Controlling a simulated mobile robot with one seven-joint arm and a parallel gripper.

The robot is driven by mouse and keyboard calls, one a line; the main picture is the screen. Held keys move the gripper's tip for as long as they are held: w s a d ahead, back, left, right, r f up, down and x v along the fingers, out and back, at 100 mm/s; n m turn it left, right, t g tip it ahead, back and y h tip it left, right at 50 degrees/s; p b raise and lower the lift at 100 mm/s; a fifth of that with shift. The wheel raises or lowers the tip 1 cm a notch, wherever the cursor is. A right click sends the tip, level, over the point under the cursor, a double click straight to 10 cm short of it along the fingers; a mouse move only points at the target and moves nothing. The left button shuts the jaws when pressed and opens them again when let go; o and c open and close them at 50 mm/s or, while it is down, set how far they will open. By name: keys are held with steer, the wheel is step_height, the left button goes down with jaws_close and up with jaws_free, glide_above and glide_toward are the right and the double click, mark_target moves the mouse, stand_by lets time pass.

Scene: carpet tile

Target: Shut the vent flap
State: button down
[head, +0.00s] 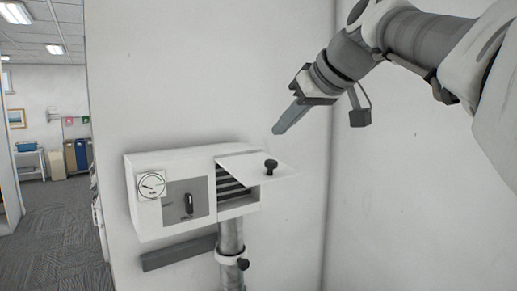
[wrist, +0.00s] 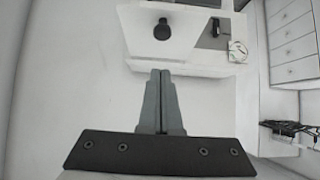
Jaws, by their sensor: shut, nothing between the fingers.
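The vent flap (head: 248,168) is a white panel hinged along its top edge on the right half of a white wall box (head: 150,162). It is raised outward and stands open, with dark slats (head: 230,187) showing beneath it. A black knob (head: 271,166) stands on the flap near its outer edge. My gripper (head: 275,132) is shut and empty, above the flap and apart from it. In the wrist view the closed fingers (wrist: 161,72) point toward the flap (wrist: 165,52), with the knob (wrist: 162,29) just past the tips.
A round dial (head: 151,186) and a dark panel with a black switch (head: 189,203) are on the box's left half. A pipe (head: 231,240) with a black valve knob (head: 242,264) runs down below. A wall stands close on the right; an open room lies at left.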

steer(key=shift+w+a+f, duration=0.15)
steer(key=shift+w+f, duration=0.1)
steer(key=shift+f, duration=0.6)
steer(key=shift+w+a+f, duration=0.2)
steer(key=shift+w+f, duration=0.05)
steer(key=shift+f, duration=0.65)
steer(key=shift+w+a+f, duration=0.15)
steer(key=shift+w+f, duration=0.1)
steer(key=shift+f, duration=0.6)
steer(key=shift+f+b, duration=0.1)
steer(key=shift+b, duration=0.25)
